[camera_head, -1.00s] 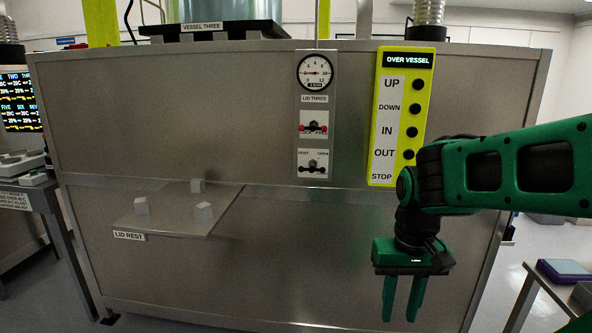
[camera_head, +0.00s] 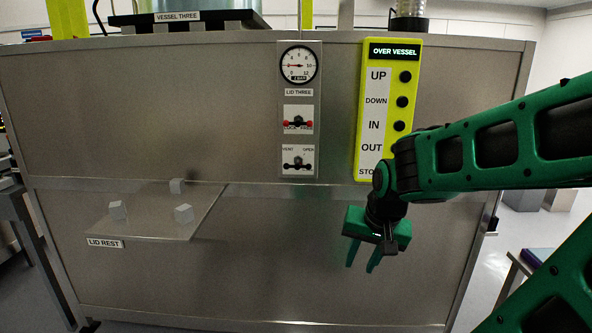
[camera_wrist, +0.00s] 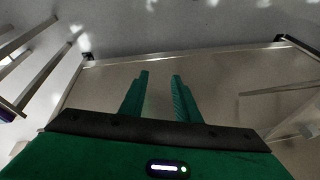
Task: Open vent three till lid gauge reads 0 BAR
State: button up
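The lid gauge (camera_head: 298,65) is a round white dial with a red needle, at the top of a steel strip marked LID THREE. Its needle points left; the exact reading is too small to tell. Below it is a lock control (camera_head: 298,120) with red ends. Lower still is the vent control (camera_head: 298,160), a dark handle on a white plate marked VENT and OPEN. My gripper (camera_head: 362,254) is below and right of the vent control, pointing down, apart from the panel, its two green fingers spread and empty. The fingers also show in the wrist view (camera_wrist: 160,95).
A yellow OVER VESSEL button panel (camera_head: 404,100) stands right of the gauge strip, partly hidden by my arm. A LID REST shelf (camera_head: 150,212) with three pale blocks juts out at left. VESSEL THREE (camera_head: 200,17) sits above. A table (camera_head: 516,270) stands at lower right.

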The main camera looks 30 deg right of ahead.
jog(key=w+d+r+m+t+h, duration=0.1)
jog(key=w+r+m+t, duration=0.15)
jog(key=w, duration=0.55)
jog(key=w+r+m+t, duration=0.2)
jog(key=w+m+t, duration=0.15)
jog(key=w, duration=0.55)
jog(key=m+t, duration=0.6)
send_near(297, 167)
jog(key=shift+h, duration=0.4)
jog(key=x, duration=1.1)
jog(key=shift+a, duration=0.1)
jog(key=shift+s+f, duration=0.1)
jog(key=shift+f, duration=0.1)
grip_shut()
